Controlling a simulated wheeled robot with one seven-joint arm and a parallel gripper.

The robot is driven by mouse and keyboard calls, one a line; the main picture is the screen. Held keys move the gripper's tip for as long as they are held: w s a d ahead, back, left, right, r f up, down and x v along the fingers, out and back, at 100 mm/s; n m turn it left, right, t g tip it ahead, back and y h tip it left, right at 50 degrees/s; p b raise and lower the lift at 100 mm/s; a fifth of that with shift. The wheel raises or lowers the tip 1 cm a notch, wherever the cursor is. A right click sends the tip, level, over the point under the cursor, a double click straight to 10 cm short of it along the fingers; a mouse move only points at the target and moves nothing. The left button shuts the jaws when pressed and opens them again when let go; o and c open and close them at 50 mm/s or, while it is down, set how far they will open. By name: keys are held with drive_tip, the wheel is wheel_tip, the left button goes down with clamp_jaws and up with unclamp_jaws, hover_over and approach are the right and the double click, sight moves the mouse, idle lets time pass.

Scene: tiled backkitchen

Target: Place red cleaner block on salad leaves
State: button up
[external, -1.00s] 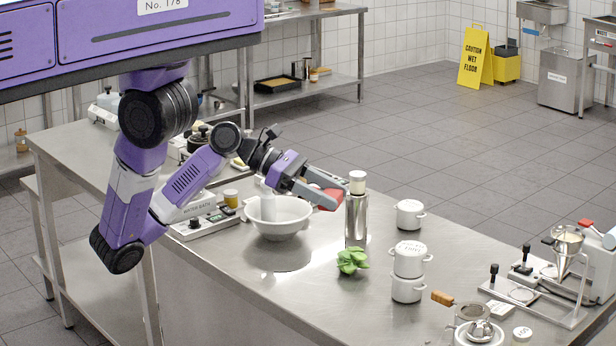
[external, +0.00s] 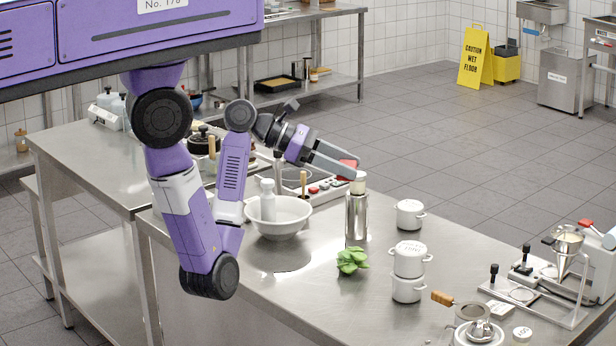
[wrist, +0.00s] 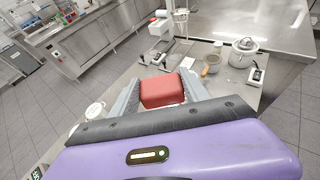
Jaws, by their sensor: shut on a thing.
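My gripper (external: 344,169) is shut on the red cleaner block (wrist: 162,92), which sits between both fingers in the wrist view. In the external view only part of the block (external: 349,162) shows past the fingers, held in the air behind and above the steel flask. The green salad leaves (external: 352,260) lie on the steel counter in front of the flask, below my gripper in the picture and apart from it. I cannot make out the leaves in the wrist view.
The steel flask (external: 357,215) with a pale lid stands close behind the leaves. Stacked white pots (external: 408,270) stand to the right. Bare counter lies in front of the leaves.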

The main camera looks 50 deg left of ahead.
wheel_tip(320, 180, up, 3)
drive_tip(key=n+y, duration=0.1)
hover_over(349, 251)
drive_tip(key=shift+t, duration=0.4)
wheel_tip(349, 251, down, 23)
drive_tip(key=shift+f+b, duration=0.1)
drive_tip(key=shift+b, duration=0.3)
drive_tip(key=o, duration=1.4)
drive_tip(key=b+v, duration=0.1)
drive_tip(key=v, duration=1.1)
drive_tip(key=shift+w+a, duration=0.1)
